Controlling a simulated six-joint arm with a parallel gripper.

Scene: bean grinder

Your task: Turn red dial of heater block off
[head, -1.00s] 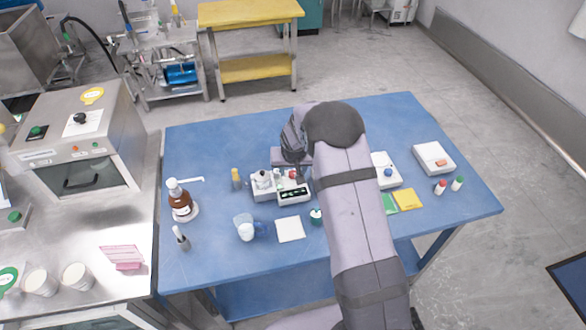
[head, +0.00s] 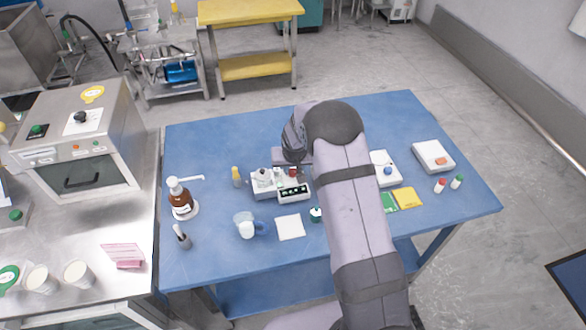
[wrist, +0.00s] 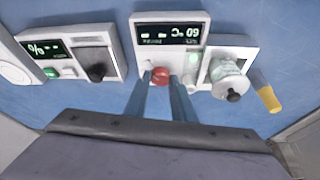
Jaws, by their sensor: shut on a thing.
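The heater block (wrist: 171,35) is a white unit with a lit dark display, upside down in the wrist view. Its red dial (wrist: 160,76) sits between the two fingertips of my gripper (wrist: 161,85), which is shut on it. In the head view the heater block (head: 294,192) stands on the blue table, and the red dial (head: 292,172) shows at its back, close to my wrist. My fingers are mostly hidden there. I cannot read the dial's setting.
In the wrist view, a unit holding a clear vessel (wrist: 228,72) stands close on the right, with a yellow-capped vial (wrist: 266,92) beyond.

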